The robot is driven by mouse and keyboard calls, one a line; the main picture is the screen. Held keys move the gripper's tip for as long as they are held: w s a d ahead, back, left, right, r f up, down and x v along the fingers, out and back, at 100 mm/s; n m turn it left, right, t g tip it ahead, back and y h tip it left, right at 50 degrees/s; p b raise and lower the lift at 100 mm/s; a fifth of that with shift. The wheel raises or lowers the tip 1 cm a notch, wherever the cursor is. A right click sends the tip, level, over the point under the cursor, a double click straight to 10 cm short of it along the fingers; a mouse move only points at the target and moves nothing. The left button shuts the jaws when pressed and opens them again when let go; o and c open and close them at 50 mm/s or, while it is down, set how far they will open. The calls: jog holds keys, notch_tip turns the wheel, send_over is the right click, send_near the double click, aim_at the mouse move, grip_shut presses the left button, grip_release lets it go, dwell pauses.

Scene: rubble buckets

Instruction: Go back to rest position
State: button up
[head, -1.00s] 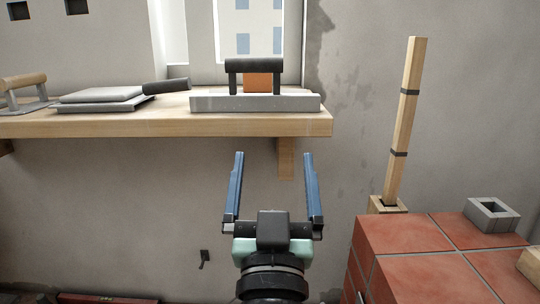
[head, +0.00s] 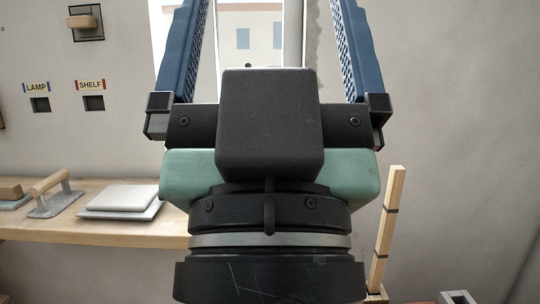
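My gripper (head: 268,30) stands upright and large in the middle of the head view, close to the camera. Its two blue fingers are spread wide apart, and their tips run out of the top of the picture. Nothing shows between the fingers except the window and wall behind. The gripper body hides the right part of the wooden shelf (head: 95,229) and whatever stands there.
A trowel-like float (head: 53,196) and a stack of pale slabs (head: 122,200) lie on the shelf. Wall sockets labelled LAMP (head: 40,104) and SHELF (head: 93,102) are above. A strapped wooden post (head: 386,232) and a grey block (head: 458,297) are at lower right.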

notch_tip(320, 180, up, 18)
jog(key=p, duration=1.5)
jog(key=shift+f, duration=0.1)
